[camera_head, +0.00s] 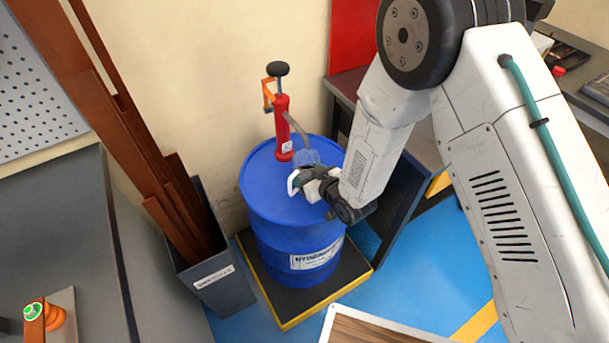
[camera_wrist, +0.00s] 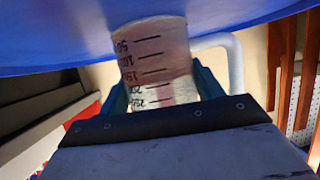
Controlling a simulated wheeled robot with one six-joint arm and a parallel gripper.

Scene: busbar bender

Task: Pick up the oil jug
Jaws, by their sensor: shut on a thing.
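The oil jug (camera_wrist: 153,50) is a clear, pale jug with dark measuring marks and a white handle. In the wrist view it stands between the fingers of my gripper (camera_wrist: 160,85), which are shut on its sides. The handle (camera_wrist: 236,60) sticks out to the right of the fingers. In the head view my gripper (camera_head: 316,180) is over the right part of the blue drum's lid (camera_head: 265,180). It partly hides the jug, and the white handle (camera_head: 293,182) shows at its left. I cannot tell whether the jug touches the lid.
A red hand pump (camera_head: 283,130) with a grey hose stands upright on the drum, close behind the jug. The drum stands on a black, yellow-edged platform (camera_head: 285,315). A bin of brown bars (camera_head: 215,285) is at left. A dark bench (camera_head: 400,205) is close at right.

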